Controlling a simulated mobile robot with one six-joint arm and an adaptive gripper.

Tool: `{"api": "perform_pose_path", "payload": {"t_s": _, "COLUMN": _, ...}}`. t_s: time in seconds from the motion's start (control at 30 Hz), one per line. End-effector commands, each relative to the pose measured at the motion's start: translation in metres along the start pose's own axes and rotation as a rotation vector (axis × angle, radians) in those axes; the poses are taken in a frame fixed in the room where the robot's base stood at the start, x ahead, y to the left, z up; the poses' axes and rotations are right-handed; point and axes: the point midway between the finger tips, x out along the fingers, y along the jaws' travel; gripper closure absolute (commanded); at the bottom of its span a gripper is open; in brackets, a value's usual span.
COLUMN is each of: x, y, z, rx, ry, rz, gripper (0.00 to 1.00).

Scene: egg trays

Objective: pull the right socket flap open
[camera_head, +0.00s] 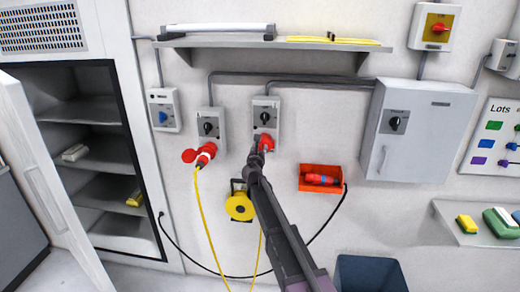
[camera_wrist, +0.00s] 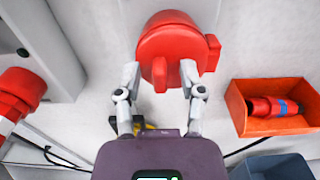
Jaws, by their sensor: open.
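The right socket (camera_head: 265,111) is a grey wall box with a black rotary switch and a red round flap (camera_head: 267,143) at its lower end. In the wrist view the red flap (camera_wrist: 170,42) fills the top middle, with a small tab on its right side; it looks closed. My gripper (camera_wrist: 159,72) is open, its two fingers apart at the lower left and lower right of the flap. I cannot tell whether they touch it. In the head view my gripper (camera_head: 257,150) and arm hide part of the flap.
The left socket (camera_head: 208,122) has a red plug (camera_head: 206,151) with a yellow cable. An orange bin (camera_head: 307,184) holding a red connector (camera_head: 322,179) is to the right. A yellow reel (camera_head: 239,206) hangs below. A shelf (camera_head: 230,42) is above.

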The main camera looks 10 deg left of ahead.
Motion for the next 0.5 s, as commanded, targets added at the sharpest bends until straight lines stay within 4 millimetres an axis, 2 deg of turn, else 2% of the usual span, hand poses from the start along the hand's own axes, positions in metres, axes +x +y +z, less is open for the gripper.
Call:
{"api": "perform_pose_path", "payload": {"t_s": 0.17, "x": -0.0002, "y": -0.0001, "z": 0.0, "rx": 0.0, "ry": 0.0, "rz": 0.0, "gripper": 0.49}}
{"api": "perform_pose_path", "payload": {"t_s": 0.2, "x": -0.0002, "y": -0.0001, "z": 0.0, "rx": 0.0, "ry": 0.0, "rz": 0.0, "gripper": 0.54}}
{"api": "perform_pose_path", "payload": {"t_s": 0.3, "x": -0.0003, "y": -0.0001, "z": 0.0, "rx": 0.0, "ry": 0.0, "rz": 0.0, "gripper": 0.84}}
{"api": "perform_pose_path", "payload": {"t_s": 0.37, "x": -0.0003, "y": -0.0001, "z": 0.0, "rx": 0.0, "ry": 0.0, "rz": 0.0, "gripper": 1.0}}
{"api": "perform_pose_path", "payload": {"t_s": 0.5, "x": -0.0002, "y": -0.0001, "z": 0.0, "rx": 0.0, "ry": 0.0, "rz": 0.0, "gripper": 1.0}}
